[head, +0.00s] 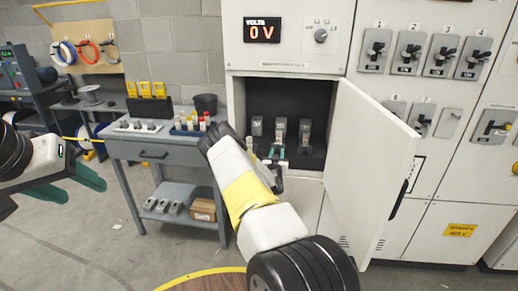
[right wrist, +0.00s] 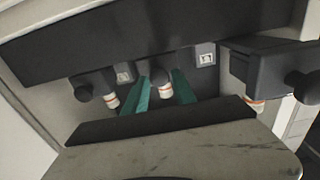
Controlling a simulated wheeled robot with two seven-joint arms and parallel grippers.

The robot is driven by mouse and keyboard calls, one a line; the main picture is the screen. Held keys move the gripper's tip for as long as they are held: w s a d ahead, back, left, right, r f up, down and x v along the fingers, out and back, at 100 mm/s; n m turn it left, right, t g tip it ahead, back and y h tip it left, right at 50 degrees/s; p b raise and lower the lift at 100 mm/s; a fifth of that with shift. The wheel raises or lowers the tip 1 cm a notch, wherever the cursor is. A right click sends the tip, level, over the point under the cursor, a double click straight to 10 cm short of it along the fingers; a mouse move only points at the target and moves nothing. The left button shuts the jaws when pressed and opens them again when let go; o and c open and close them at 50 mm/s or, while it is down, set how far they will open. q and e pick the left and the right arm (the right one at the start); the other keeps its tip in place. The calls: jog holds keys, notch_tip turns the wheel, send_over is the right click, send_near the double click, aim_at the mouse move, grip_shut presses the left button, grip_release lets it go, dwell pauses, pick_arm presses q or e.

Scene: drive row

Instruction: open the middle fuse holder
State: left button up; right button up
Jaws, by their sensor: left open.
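The middle fuse holder (head: 281,130) is in the open cabinet bay, between the left fuse holder (head: 257,127) and the right fuse holder (head: 305,130). In the right wrist view a white fuse with an orange band (right wrist: 166,89) shows at the middle holder, between the teal fingers of my right gripper (right wrist: 161,90). The fingers stand apart on either side of the middle holder's front; whether they press on its dark handle is unclear. In the head view my right forearm partly hides the fingers. My left gripper (head: 72,184) is open and empty, far left of the cabinet.
The cabinet door (head: 367,165) stands open to the right of my right arm. A grey side table (head: 160,150) with fuses and trays stands left of the bay. A display above reads 0 V (head: 262,30). A dark ledge (right wrist: 165,121) crosses below the fuses in the right wrist view.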

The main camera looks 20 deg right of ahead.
grip_shut()
dwell(1.1)
